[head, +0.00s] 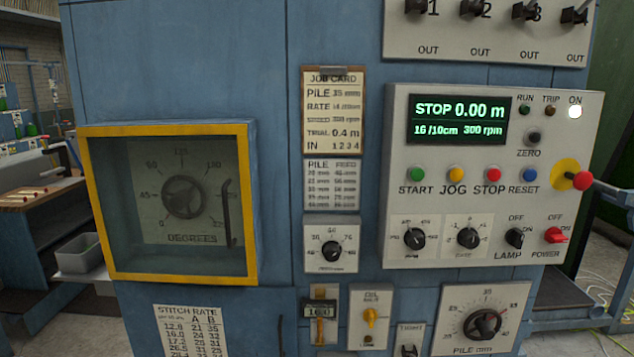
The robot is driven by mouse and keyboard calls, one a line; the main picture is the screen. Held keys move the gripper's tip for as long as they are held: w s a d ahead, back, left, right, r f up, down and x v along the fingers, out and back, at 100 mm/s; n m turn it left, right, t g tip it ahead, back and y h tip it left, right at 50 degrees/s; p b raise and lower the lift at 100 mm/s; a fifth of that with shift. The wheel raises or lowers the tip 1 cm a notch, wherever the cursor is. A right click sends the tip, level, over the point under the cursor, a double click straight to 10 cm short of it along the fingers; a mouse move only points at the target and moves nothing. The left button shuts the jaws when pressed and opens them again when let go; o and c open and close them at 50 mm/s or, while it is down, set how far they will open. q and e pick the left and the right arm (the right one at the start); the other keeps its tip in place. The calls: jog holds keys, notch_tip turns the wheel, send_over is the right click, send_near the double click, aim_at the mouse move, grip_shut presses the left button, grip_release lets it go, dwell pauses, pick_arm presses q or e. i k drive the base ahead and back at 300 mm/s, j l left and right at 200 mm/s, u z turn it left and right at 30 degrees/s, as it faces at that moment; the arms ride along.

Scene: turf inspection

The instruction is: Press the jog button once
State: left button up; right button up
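The jog button (455,174) is a small round yellow button on the light grey control panel (400,215), with the word JOG under it. It sits between the green START button (417,174) and the red STOP button (494,174). The blue RESET button (529,175) is further right. The display (459,120) above reads STOP 0.00 m, 16 /10cm, 300 rpm. The ON lamp (575,111) is lit white; the RUN and TRIP lamps look dark. Neither of my grippers shows in the head view.
A red emergency knob (582,180) on a yellow plate sticks out at the panel's right edge. A yellow-framed window (95,215) covers a degrees dial at left. Toggle switches (478,10) stand above the panel. Knobs and a PILE dial (483,322) lie below.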

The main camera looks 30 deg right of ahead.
aim_at(456, 174)
jog(key=z, duration=1.8)
